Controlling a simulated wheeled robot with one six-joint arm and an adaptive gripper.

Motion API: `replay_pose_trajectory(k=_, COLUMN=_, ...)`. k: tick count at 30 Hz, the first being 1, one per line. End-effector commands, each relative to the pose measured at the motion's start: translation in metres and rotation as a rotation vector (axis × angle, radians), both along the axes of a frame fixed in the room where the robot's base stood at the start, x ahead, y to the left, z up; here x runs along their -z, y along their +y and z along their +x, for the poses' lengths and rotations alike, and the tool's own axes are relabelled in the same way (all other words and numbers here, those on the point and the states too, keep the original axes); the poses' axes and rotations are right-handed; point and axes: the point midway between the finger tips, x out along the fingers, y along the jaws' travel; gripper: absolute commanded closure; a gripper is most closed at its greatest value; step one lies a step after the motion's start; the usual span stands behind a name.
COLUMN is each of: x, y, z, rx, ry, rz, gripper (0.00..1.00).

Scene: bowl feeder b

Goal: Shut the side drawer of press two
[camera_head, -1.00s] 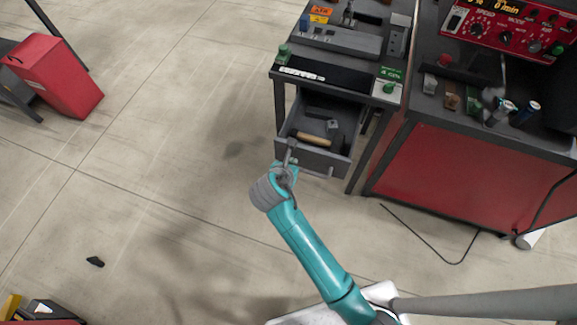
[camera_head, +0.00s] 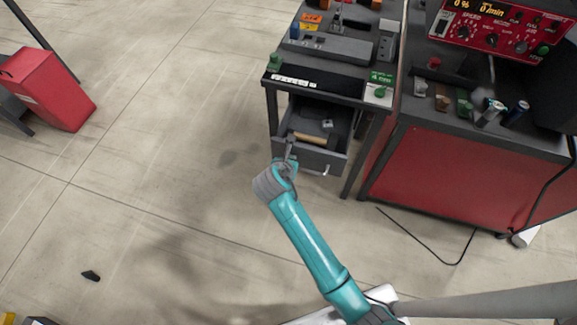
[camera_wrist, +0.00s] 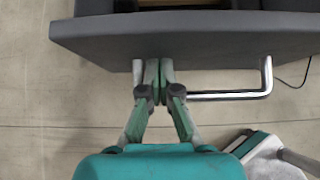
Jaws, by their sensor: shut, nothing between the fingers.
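The side drawer stands open under the dark bench of the left press; its grey front panel (camera_head: 309,157) faces me in the head view. The drawer front (camera_wrist: 225,45) also spans the top of the wrist view. Its silver bar handle (camera_wrist: 235,96) shows right of my gripper, and part of its left end shows beside the fingertips. My gripper (camera_wrist: 153,67) is shut and empty, its tips at the drawer front near the handle's left end. It reaches the left part of the front in the head view (camera_head: 289,150). Whether the tips touch cannot be told.
A tan-handled tool (camera_head: 308,138) and a small grey block (camera_head: 327,124) lie in the drawer. A red cabinet (camera_head: 455,180) with a control panel (camera_head: 495,30) stands close on the right. A red bin (camera_head: 48,88) stands far left. The floor between is mostly clear.

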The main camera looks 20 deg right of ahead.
Motion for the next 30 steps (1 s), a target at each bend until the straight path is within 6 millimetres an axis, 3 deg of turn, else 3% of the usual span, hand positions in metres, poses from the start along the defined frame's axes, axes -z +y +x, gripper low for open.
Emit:
replay_pose_trajectory(k=18, x=-0.001, y=-0.094, z=0.129, rx=0.003, ry=-0.002, rz=-0.001, gripper=1.00)
replay_pose_trajectory(k=24, x=-0.001, y=-0.114, z=0.156, rx=0.002, ry=-0.001, rz=0.000, gripper=1.00)
replay_pose_trajectory(k=30, x=0.000, y=-0.124, z=0.171, rx=0.001, ry=0.000, rz=-0.001, gripper=1.00)
